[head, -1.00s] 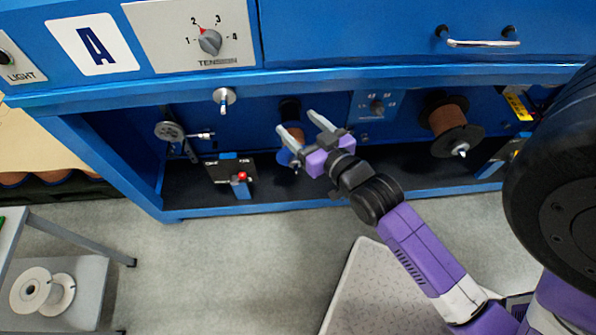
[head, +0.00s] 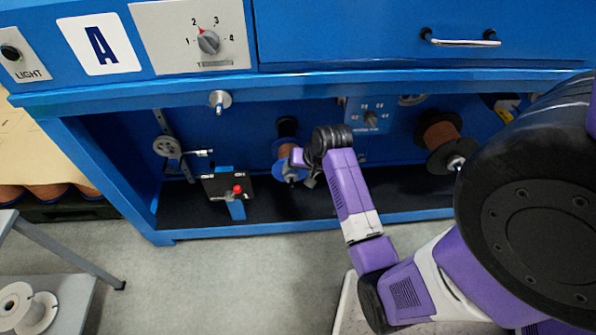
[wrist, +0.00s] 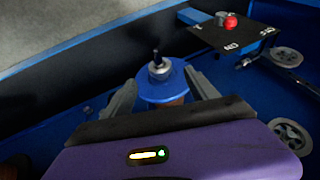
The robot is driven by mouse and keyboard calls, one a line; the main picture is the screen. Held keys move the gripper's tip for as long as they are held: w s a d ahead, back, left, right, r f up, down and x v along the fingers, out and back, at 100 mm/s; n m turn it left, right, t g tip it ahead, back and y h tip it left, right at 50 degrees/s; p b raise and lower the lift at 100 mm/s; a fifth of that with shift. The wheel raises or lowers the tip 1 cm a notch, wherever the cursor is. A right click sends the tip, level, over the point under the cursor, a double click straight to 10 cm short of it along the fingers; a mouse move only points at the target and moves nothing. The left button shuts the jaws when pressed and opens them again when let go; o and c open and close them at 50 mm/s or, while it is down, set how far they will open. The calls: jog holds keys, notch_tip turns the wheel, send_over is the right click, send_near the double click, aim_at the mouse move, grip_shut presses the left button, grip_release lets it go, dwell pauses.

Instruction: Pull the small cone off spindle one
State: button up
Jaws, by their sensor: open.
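A spool with a blue flange and copper-coloured winding (head: 284,150) sits on a spindle in the open bay under the blue cabinet. A small metal cone (wrist: 160,69) with a dark tip sits on the spindle end in front of the blue flange; it is also small in the head view (head: 292,179). No spindle number is readable. My gripper (wrist: 163,90) is open, one finger on each side of the blue flange, with the cone beyond and between the fingertips. Contact cannot be told. In the head view my wrist partly hides the fingers.
Pulleys (head: 167,147) are on the back wall at left. A dark-flanged copper spool (head: 440,135) is at right. The bay's blue front lip (head: 200,234) runs below.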

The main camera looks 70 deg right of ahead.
aim_at(292, 177)
jog(key=shift+b+x, duration=1.15)
jog(key=shift+x, duration=2.4)
grip_shut()
jog(key=shift+s, duration=0.1)
jog(key=shift+s+a+p, duration=0.3)
jog(key=shift+a+p, duration=0.45)
jog(key=shift+a, duration=0.05)
jog(key=shift+s+a+p, duration=0.3)
jog(key=shift+a+p, duration=0.45)
jog(key=shift+a, duration=0.05)
jog(key=shift+r+p, duration=0.1)
jog(key=shift+p, duration=0.25)
jog(key=shift+s+a+p, duration=0.35)
jog(key=shift+a+p, duration=0.35)
jog(key=shift+a, duration=0.1)
jog(key=shift+s+a+p, duration=0.35)
jog(key=shift+a+p, duration=0.3)
jog(key=shift+a, duration=0.2)
